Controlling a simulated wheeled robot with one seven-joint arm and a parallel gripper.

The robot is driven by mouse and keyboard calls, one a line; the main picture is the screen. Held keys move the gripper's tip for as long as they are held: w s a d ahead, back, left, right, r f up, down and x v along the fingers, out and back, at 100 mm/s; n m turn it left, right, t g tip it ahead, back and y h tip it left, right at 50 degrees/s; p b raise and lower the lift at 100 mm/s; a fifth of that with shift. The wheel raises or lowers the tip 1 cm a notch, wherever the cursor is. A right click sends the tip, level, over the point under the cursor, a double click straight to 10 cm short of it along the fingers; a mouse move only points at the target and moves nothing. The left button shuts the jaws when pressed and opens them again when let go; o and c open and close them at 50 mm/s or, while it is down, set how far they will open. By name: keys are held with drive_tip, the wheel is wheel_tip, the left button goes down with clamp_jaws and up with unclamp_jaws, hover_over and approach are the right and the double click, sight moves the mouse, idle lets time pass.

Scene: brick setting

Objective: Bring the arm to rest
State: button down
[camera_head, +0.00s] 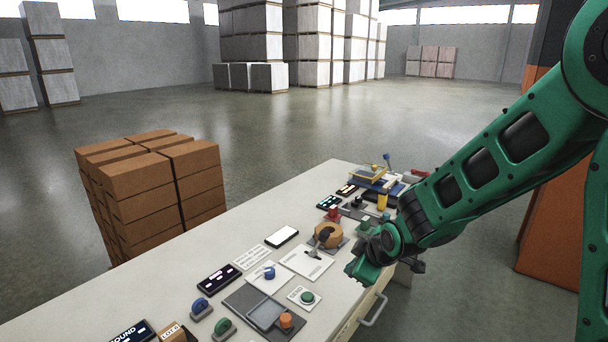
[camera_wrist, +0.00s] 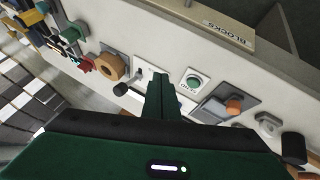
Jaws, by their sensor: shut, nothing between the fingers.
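My green arm (camera_head: 490,165) reaches in from the right in the head view. My gripper (camera_head: 360,272) hangs over the front edge of the table (camera_head: 150,290), just right of the green push button (camera_head: 307,297). In the wrist view the fingers of my gripper (camera_wrist: 160,82) are together and hold nothing. The gripper appears apart from the things on the table, but its exact height is hard to tell.
A wooden ring (camera_head: 328,235), an orange knob (camera_head: 286,320) and a blue knob (camera_head: 269,272) stand on the table. Several coloured items crowd its far end. A drawer labelled BLOCKS (camera_wrist: 228,33) shows in the wrist view. Stacked brown boxes (camera_head: 150,185) stand behind the table.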

drive_tip(key=s+d+r+m+g+h, duration=0.25)
drive_tip(key=s+d+m, duration=0.35)
drive_tip(key=d, duration=0.5)
drive_tip(key=s+d+r+m+g+h, duration=0.1)
drive_tip(key=s+d+r+m, duration=0.3)
drive_tip(key=s+d, duration=0.6)
drive_tip(key=s+d+r+m+g, duration=0.1)
drive_tip(key=s+d+m, duration=0.2)
drive_tip(key=s, duration=0.6)
drive_tip(key=s+d+r+m+g, duration=0.1)
drive_tip(key=s+d+m, duration=0.3)
drive_tip(key=s, duration=0.5)
drive_tip(key=shift+r+m+g+y, duration=0.35)
drive_tip(key=shift+m+g+y, duration=0.1)
drive_tip(key=shift+m+g, duration=0.4)
drive_tip(key=shift+d, duration=0.1)
